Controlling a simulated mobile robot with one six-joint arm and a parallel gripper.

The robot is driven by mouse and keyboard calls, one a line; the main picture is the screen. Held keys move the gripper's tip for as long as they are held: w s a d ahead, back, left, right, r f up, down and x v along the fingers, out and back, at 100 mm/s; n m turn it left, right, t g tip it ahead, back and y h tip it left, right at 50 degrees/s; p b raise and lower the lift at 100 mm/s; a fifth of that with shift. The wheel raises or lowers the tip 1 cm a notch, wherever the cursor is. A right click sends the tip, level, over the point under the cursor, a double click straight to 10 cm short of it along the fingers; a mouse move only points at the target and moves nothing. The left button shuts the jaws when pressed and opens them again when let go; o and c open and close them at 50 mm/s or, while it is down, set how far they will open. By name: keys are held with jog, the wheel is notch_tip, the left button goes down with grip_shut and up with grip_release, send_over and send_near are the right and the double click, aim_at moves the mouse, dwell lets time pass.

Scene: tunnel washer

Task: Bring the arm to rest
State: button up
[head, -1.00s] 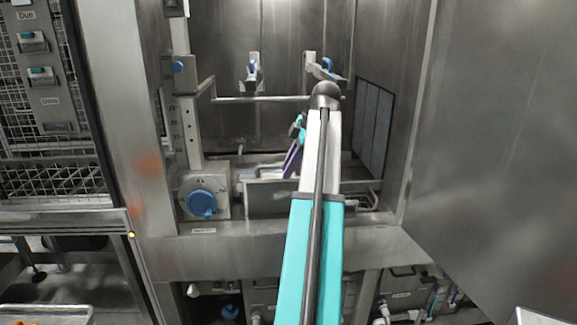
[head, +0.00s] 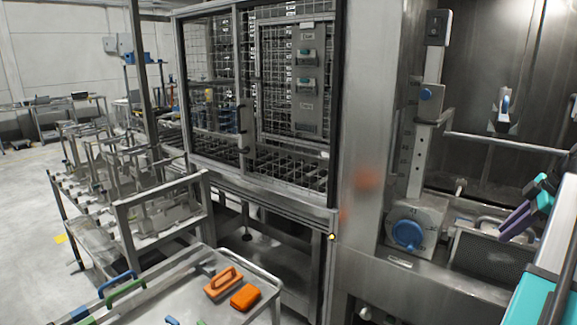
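A teal and white link of my arm (head: 545,290) enters at the lower right edge of the head view. A teal and purple piece (head: 520,213) shows just beyond it, inside the steel washer chamber (head: 480,180). It may be the end of my arm with my gripper, but I cannot make out fingers or whether anything is held. The rest of my arm is cut off by the right edge of the picture.
A steel box with a blue knob (head: 407,234) and an upright post (head: 428,130) stand at the chamber's left. A wire-mesh cabinet (head: 260,110) is left of it. A trolley (head: 255,270) with orange brushes (head: 224,283) stands in front. Racks fill the left; open floor (head: 25,220) lies beyond.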

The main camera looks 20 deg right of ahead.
jog(key=w+a+f+n+g+y, duration=0.1)
jog(key=w+a+f+n+y, duration=0.1)
jog(key=w+a+f, duration=0.7)
jog(key=w+a+f+n+g+y, duration=0.1)
jog(key=w+a+f+g+y, duration=0.1)
jog(key=w+a+f, duration=0.65)
jog(key=s+a+f+n+g, duration=0.1)
jog(key=a+f+g, duration=0.3)
jog(key=a+f, duration=1.7)
jog(key=s+a+f+m+g, duration=0.1)
jog(key=s+a+f+g, duration=0.1)
jog(key=s+a+f, duration=0.65)
jog(key=s+a+f+g, duration=0.25)
jog(key=a+f, duration=0.35)
jog(key=f, duration=0.5)
jog(key=s+a+f+m+h, duration=0.1)
jog(key=s+f+m+h, duration=0.1)
jog(key=s+f+m, duration=0.3)
jog(key=s+a+f+m+h, duration=0.1)
jog(key=s+f+m+h, duration=0.2)
jog(key=s, duration=0.9)
notch_tip(320, 180, down, 4)
jog(key=m+t, duration=0.1)
jog(key=m, duration=0.2)
jog(key=shift+s+a+r, duration=0.2)
jog(key=shift+s+a, duration=0.1)
jog(key=shift+s, duration=0.05)
